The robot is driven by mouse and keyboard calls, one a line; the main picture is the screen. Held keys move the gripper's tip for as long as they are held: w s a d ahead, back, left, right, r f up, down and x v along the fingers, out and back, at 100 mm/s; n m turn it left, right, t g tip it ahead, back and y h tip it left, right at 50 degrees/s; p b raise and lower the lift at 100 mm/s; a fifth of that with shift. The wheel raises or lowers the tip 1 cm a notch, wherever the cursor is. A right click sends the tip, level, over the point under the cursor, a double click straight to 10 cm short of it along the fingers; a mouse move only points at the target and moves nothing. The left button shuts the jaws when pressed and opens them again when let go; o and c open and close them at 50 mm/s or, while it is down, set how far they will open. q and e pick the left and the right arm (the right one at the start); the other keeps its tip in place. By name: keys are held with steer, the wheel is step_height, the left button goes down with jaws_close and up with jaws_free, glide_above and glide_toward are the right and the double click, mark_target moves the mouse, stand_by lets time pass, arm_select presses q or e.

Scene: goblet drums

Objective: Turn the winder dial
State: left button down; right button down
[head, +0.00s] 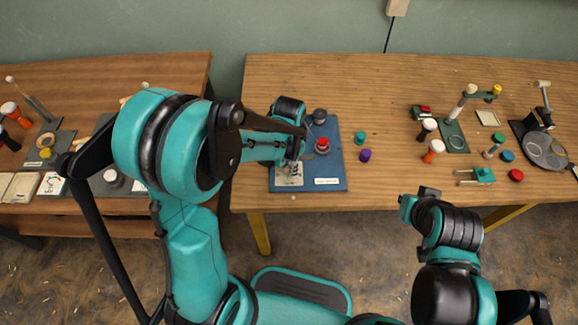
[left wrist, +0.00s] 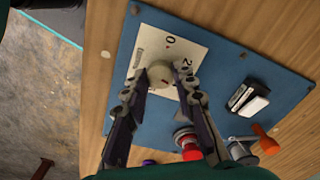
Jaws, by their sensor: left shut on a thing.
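The winder board is a blue panel (head: 330,166) near the front edge of the middle table. In the left wrist view, a pale round dial knob (left wrist: 160,74) stands on its white card (left wrist: 150,45), which has printed digits. My left gripper (head: 288,168) is over the board's front left part. In the left wrist view its fingers (left wrist: 158,84) are shut on the dial knob, one on each side. In the head view my arm hides the knob. My right gripper (head: 408,203) hangs in front of the table's edge, away from the board; its jaws are not clear.
The board also carries a red button (head: 322,145), a dark knob (head: 319,116) and, in the left wrist view, a black-and-white switch (left wrist: 250,98) and an orange part (left wrist: 265,140). Teal (head: 360,138) and purple (head: 365,155) pieces lie to its right. The table behind the board is clear.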

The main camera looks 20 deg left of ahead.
arm_select(q)
steer(key=shift+m, duration=1.6)
steer(key=c, duration=1.2)
jaws_free()
steer(key=shift+r, duration=0.1)
step_height(320, 180, up, 12)
